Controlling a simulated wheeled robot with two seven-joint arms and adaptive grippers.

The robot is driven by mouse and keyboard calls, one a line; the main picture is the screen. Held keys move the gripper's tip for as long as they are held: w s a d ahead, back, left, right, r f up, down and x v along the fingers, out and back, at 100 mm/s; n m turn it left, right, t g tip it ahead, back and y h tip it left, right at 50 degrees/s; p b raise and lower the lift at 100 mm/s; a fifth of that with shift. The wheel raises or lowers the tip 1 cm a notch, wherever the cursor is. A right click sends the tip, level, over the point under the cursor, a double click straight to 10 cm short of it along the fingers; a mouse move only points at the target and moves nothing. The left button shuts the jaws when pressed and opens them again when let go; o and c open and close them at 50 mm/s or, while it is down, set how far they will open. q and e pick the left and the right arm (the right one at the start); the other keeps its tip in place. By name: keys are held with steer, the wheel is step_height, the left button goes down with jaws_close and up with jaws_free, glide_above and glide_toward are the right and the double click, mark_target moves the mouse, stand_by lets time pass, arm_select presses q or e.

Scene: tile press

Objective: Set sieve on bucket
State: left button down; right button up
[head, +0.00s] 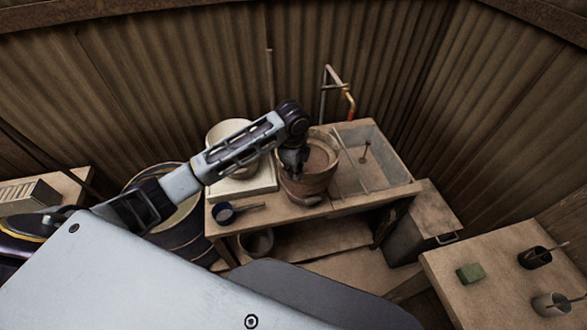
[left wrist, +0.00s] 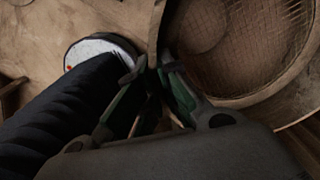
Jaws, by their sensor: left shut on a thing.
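The sieve (head: 320,155) is a round brown frame, seen at the middle of the workbench. In the left wrist view its wire mesh (left wrist: 265,45) fills the upper right. My left gripper (head: 292,170) comes down at the sieve's left side. In the left wrist view its fingers are shut on the sieve's rim. The brown bucket (head: 308,188) shows directly below the sieve in the head view. I cannot tell whether the sieve rests on it or is held just above. My right gripper is not in view.
The wooden workbench (head: 232,229) has a shallow basin (head: 375,155) at its right. A pale bowl (head: 222,130) stands behind my arm. A dark blue scoop (head: 225,213) lies at the front left. A side table (head: 500,262) bears a green block (head: 470,273) and two cups.

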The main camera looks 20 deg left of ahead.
arm_select(q)
steer(key=shift+f, duration=0.8)
stand_by(0.4)
steer(key=c, duration=1.5)
jaws_free()
steer(key=shift+c, duration=0.2)
steer(key=shift+r, duration=0.15)
steer(key=shift+s+r, duration=0.1)
steer(key=shift+r, duration=5.75)
steer(key=shift+s+f, duration=0.1)
